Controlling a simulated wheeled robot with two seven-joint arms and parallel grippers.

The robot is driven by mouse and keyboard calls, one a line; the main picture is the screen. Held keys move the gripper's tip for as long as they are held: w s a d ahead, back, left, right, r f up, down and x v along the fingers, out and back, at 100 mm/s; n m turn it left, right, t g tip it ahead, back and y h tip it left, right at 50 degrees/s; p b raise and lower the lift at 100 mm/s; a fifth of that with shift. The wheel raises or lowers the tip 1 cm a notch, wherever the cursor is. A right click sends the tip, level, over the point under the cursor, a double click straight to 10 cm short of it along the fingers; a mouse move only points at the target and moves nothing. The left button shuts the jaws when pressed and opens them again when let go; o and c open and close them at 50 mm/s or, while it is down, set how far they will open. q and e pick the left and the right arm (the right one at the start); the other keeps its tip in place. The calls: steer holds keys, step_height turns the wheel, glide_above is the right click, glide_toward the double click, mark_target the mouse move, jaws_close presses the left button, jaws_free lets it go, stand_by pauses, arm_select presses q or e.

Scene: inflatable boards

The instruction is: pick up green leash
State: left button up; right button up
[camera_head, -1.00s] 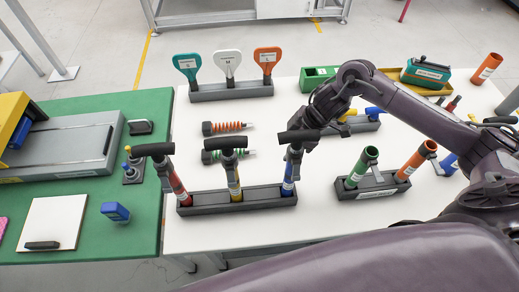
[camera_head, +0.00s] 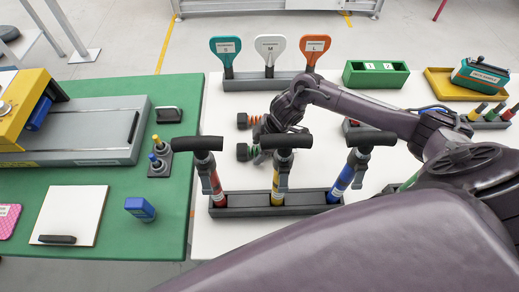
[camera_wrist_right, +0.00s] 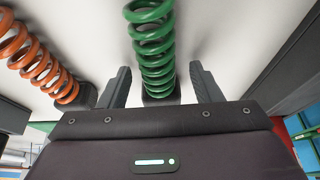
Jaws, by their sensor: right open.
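The green leash (camera_wrist_right: 155,45) is a coiled green cord with dark ends, lying on the white table. In the right wrist view it runs from the top edge down between the fingers of my right gripper (camera_wrist_right: 161,86). The gripper is open, with one finger on each side of the coil and a gap to both. In the head view the green leash (camera_head: 253,153) is mostly hidden by my right gripper (camera_head: 266,151) and the pumps. The similar orange leash (camera_wrist_right: 40,58) lies to its left in the wrist view. My left gripper is not in view.
A dark rack (camera_head: 238,205) holding upright pumps with black T-handles stands just in front of the leashes. Behind them is a rack (camera_head: 238,84) of coloured paddles. A green box (camera_head: 375,75) stands at the back right. The green table (camera_head: 100,196) is on the left.

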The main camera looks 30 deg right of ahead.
steer(key=shift+w+a, duration=0.1)
steer(key=shift+w, duration=0.05)
steer(key=c, duration=1.1)
